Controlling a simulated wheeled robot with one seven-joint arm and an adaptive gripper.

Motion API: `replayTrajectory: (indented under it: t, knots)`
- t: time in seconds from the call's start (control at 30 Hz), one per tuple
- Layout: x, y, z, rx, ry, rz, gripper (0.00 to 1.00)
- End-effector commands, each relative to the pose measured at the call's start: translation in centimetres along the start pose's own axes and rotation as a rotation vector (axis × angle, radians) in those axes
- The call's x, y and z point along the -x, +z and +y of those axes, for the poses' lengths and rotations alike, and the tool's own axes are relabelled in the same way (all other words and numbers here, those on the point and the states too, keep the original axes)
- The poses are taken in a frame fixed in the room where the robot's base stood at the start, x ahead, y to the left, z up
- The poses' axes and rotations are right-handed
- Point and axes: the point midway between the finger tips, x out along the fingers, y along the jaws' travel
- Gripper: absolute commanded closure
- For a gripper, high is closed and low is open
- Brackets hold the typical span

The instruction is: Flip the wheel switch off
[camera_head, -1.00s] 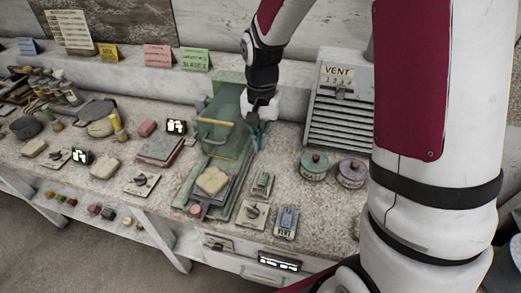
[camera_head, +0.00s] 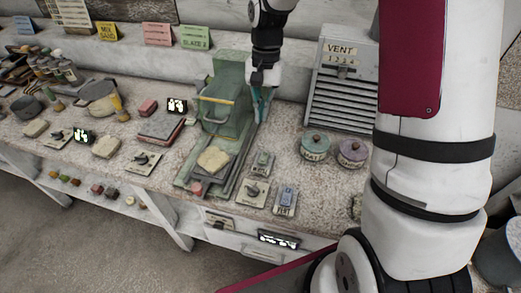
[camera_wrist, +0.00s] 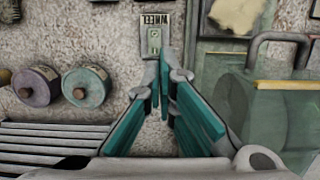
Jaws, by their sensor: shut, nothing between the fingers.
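The wheel switch is a small pale plate with a greenish rocker (camera_wrist: 153,40). Its WHEEL label reads upside down at the top middle of the wrist view. In the head view the plate (camera_head: 262,163) lies on the counter, right of the green machine and behind a rotary knob plate. My gripper (camera_head: 261,118) points down behind the plate, close to the machine's right side. In the wrist view its teal fingers (camera_wrist: 165,78) are shut with nothing held, their tips just below the plate in the picture. Whether they touch anything cannot be told.
The green machine (camera_head: 225,112) with a yellow-edged handle stands left of my gripper. A VENT switch (camera_head: 286,199) and a knob plate (camera_head: 252,192) lie in front. Two lidded pots (camera_head: 315,146) and a slatted vent box (camera_head: 347,90) stand to the right.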

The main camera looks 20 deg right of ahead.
Motion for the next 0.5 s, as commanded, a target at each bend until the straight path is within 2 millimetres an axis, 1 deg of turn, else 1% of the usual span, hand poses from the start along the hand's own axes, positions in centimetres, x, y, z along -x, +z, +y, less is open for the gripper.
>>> replayTrajectory:
  t: [0.17, 0.27, 0.37, 0.5]
  knots:
    - [-0.1, 0.0, 0.0, 0.0, 0.0, 0.001, 1.0]
    - [-0.8, 0.0, 0.0, 0.0, 0.001, 0.0, 1.0]
    - [-2.0, 0.1, 0.1, 0.0, 0.002, -0.002, 1.0]
    - [-4.7, 0.1, 0.1, 0.001, 0.002, -0.003, 1.0]
